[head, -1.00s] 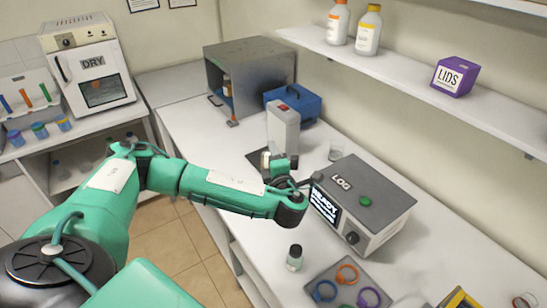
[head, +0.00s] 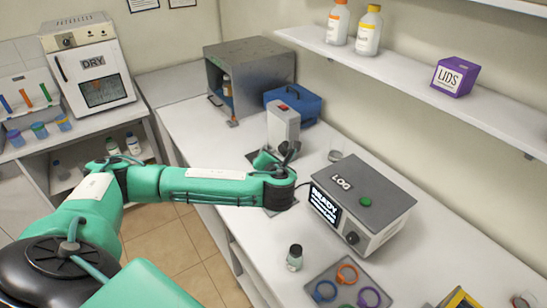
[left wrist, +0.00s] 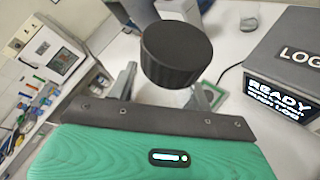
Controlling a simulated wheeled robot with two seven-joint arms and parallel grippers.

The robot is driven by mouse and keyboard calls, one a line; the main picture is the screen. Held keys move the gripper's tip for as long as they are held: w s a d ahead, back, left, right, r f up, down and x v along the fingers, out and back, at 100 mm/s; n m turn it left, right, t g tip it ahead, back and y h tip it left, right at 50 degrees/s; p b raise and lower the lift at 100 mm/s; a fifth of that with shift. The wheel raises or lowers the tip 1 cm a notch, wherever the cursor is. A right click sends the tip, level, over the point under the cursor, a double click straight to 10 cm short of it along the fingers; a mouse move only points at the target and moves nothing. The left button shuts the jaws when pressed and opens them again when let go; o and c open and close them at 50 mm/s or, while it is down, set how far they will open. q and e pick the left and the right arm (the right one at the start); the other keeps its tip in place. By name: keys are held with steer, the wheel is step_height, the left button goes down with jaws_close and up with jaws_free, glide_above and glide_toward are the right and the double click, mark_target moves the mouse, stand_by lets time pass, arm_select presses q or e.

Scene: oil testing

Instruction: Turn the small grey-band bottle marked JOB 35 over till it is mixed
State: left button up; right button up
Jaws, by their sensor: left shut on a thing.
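My left gripper (head: 272,162) is in front of the grey upright device, above the bench. In the left wrist view the gripper (left wrist: 163,88) is shut on a small bottle with a ribbed black cap (left wrist: 177,50). The cap faces the camera and hides most of the body, so no band or JOB number can be read. In the head view the held bottle is mostly hidden by the wrist. Another small dark-capped bottle (head: 294,258) stands upright on the bench, apart from the gripper; its marking is too small to read. My right gripper is not in view.
The LOG box (head: 375,190), its screen showing READY, stands right of the gripper. The grey upright device (head: 283,128) and a glass beaker (head: 335,155) are close behind. A tray (head: 335,270) with coloured rings lies in front. A metal cabinet (head: 255,70) stands farther back.

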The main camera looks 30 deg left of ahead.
arm_select(q)
steer(key=shift+n, duration=0.3)
steer(key=shift+w, duration=0.1)
steer(key=shift+n+h, duration=0.7)
steer(key=shift+n, duration=0.2)
steer(key=shift+n+t+h+b, duration=0.4)
steer(key=shift+n+h, duration=0.4)
steer(key=shift+n, duration=0.4)
steer(key=shift+n+h, duration=0.3)
